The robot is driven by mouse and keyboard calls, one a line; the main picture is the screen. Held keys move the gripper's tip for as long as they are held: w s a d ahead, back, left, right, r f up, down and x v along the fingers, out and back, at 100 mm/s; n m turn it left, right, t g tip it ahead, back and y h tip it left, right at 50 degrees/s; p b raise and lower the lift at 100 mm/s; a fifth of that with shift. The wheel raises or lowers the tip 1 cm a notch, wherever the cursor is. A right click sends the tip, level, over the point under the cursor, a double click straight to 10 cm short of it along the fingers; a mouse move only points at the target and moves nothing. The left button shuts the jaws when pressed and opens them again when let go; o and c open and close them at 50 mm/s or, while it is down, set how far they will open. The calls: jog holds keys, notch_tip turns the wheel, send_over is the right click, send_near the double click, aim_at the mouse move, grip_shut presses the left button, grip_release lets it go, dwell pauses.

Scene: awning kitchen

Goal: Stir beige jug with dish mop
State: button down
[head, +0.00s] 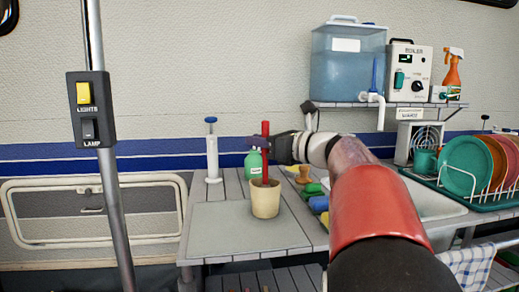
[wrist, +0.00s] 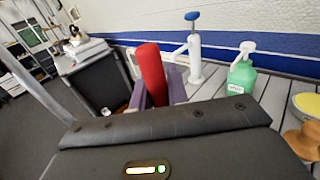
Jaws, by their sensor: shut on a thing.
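My gripper (head: 264,144) reaches in from the right and is shut on the red handle above the rim. In the wrist view the red handle (wrist: 151,75) stands between the purple fingers of my gripper (wrist: 157,92). The jug does not show in the wrist view.
A green soap bottle (head: 254,163) stands just behind the jug, and a white pump (head: 212,155) stands behind left. A wooden-handled brush (head: 304,175) and coloured sponges lie right, by the sink. The grey board (head: 225,228) is bare left of the jug.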

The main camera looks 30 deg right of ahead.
jog(key=shift+r, duration=2.7)
notch_tip(320, 180, up, 5)
